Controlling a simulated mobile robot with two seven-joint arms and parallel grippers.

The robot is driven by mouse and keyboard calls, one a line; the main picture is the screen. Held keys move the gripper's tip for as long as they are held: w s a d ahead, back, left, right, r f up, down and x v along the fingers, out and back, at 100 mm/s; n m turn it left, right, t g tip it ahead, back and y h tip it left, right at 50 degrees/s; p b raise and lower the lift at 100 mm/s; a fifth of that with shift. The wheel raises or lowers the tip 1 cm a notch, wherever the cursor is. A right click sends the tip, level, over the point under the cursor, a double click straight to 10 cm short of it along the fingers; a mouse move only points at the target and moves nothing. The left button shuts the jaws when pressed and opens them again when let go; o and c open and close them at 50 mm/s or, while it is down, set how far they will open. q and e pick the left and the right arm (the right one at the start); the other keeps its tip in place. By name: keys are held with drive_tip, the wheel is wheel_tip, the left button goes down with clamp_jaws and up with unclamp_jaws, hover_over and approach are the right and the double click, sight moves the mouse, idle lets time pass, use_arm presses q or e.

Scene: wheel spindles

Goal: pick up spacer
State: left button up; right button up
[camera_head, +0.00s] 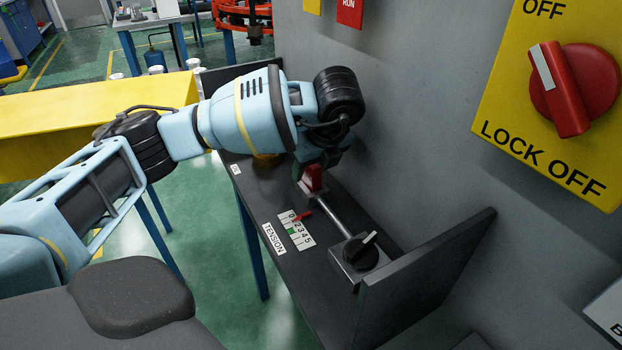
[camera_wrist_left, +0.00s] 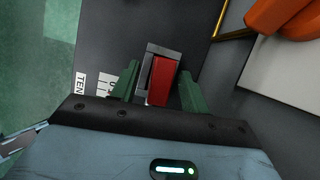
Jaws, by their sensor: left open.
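My left gripper (camera_head: 311,168) is at the wall bench, with its fingers pointing down. In the left wrist view its green fingers (camera_wrist_left: 159,84) are open, one on each side of a red block (camera_wrist_left: 162,80) in a grey bracket (camera_wrist_left: 147,62). I cannot tell whether the fingers touch it. In the head view the red block (camera_head: 313,179) shows just below the gripper, at the end of a metal rod (camera_head: 333,212). I cannot surely tell which part is the spacer; it may be this red block. My right gripper is not in view.
The rod runs to a base with a black knob (camera_head: 360,250). A tension scale (camera_head: 297,231) lies flat on the bench (camera_head: 330,300). A dark end panel (camera_head: 425,275) and the grey wall (camera_head: 420,110) bound the space. An orange part (camera_wrist_left: 285,20) shows at the wrist view's upper right.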

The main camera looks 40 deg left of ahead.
use_arm(q)
drive_tip(key=shift+a+f, duration=0.1)
drive_tip(key=shift+f, duration=0.3)
clamp_jaws()
drive_tip(key=shift+r, duration=0.45)
wheel_tip(320, 180, up, 3)
drive_tip(key=shift+s+f, duration=0.1)
drive_tip(key=shift+s, duration=0.05)
drive_tip(key=s+d+r+p, duration=0.1)
drive_tip(key=s+d+p, duration=0.1)
drive_tip(key=s, duration=1.3)
drive_tip(key=shift+s+r+p, duration=0.15)
drive_tip(key=shift+s+p, duration=0.1)
drive_tip(key=shift+p, duration=0.3)
